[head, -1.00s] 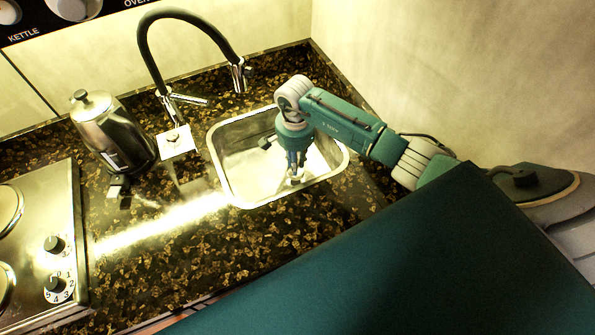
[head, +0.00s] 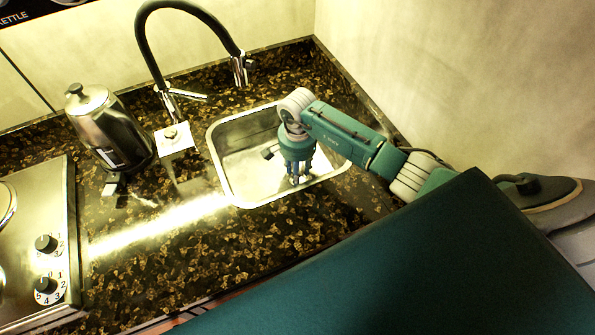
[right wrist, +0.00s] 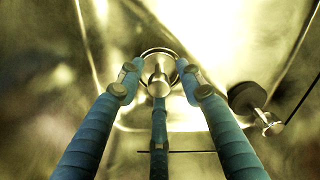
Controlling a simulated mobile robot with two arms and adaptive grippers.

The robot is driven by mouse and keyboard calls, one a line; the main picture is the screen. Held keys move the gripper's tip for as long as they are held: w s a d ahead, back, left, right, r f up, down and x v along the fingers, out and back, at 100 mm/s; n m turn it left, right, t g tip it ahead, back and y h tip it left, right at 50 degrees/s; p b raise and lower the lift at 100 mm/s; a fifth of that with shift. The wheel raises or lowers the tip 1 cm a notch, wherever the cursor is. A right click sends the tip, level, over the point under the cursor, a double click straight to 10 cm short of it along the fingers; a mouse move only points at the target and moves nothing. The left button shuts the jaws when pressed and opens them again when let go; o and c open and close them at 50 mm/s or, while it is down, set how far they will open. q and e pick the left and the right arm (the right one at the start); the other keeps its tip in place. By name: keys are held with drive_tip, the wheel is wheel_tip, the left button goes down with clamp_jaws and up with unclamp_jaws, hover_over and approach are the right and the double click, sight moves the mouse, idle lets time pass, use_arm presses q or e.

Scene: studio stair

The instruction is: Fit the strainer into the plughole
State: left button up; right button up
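The sink (head: 222,168) is a steel basin set in the dark speckled counter. My right gripper (head: 299,181) points down into it, towards its front right part. In the right wrist view its three fingers (right wrist: 160,78) are spread and open around the strainer (right wrist: 158,54), a small round metal piece with a knob (right wrist: 158,86). The side fingers stand apart from the knob; the third overlaps it in the picture, so contact is unclear. The plughole is hidden beneath the strainer and fingers, and I cannot tell how the strainer is seated. My left gripper is not in view.
A dark round plug-like piece with a metal stem (right wrist: 255,100) lies right of the fingers in the right wrist view. A black tap (head: 190,12) arches behind the sink. A kettle (head: 108,130) and a hob (head: 40,230) stand left. Counter in front is clear.

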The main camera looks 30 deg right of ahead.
drive_tip(key=shift+r+p, duration=0.3)
drive_tip(key=shift+p, duration=0.05)
wheel_tip(320, 180, up, 12)
drive_tip(key=b, duration=0.2)
drive_tip(key=shift+b, duration=0.35)
drive_tip(key=shift+f, duration=0.1)
